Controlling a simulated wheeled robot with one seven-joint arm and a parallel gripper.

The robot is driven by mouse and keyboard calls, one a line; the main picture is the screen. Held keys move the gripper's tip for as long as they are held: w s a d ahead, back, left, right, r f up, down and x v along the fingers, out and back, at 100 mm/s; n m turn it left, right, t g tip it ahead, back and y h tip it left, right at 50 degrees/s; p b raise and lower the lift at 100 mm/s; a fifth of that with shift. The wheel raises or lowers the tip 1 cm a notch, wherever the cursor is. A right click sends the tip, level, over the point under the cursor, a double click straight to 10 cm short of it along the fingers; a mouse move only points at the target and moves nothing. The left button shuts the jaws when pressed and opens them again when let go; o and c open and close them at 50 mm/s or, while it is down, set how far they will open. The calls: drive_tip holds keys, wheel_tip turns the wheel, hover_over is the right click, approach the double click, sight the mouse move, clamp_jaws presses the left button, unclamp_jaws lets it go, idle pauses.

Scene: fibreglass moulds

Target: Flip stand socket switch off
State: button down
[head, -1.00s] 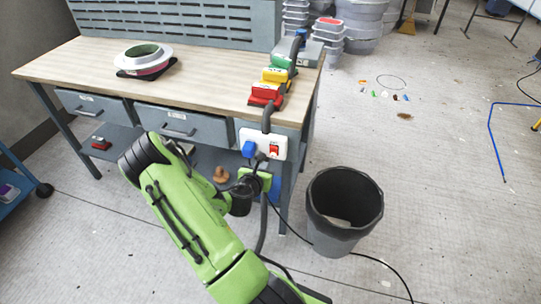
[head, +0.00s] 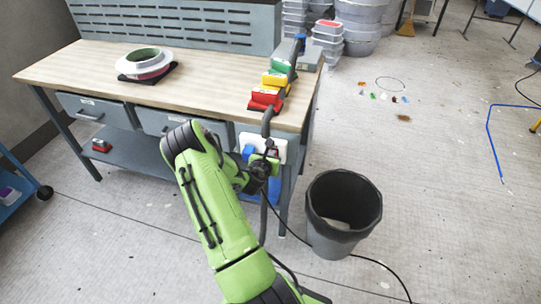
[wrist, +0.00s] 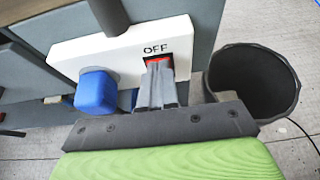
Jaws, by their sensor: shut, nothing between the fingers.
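The white socket box (wrist: 120,47) is fixed to the right front of the workbench stand, with a blue plug (wrist: 97,92) in its left part. On its right part is a red switch (wrist: 158,59) under the word "OFF". My gripper (wrist: 157,68) is shut with nothing between its fingers. Its fingertips are at the switch and cover its lower part; I cannot tell whether they press on it. In the head view the socket box (head: 282,143) is partly hidden behind my gripper (head: 264,160).
A dark waste bin (head: 342,212) stands on the floor just right of the socket. The workbench (head: 205,70) has drawers under its top. Red, yellow and green tools (head: 272,85) lie on its right end. A black cable (head: 375,262) runs along the floor.

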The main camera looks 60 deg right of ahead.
drive_tip(key=shift+r+p, duration=0.6)
drive_tip(key=shift+r, duration=0.35)
drive_tip(key=shift+w+f, duration=0.1)
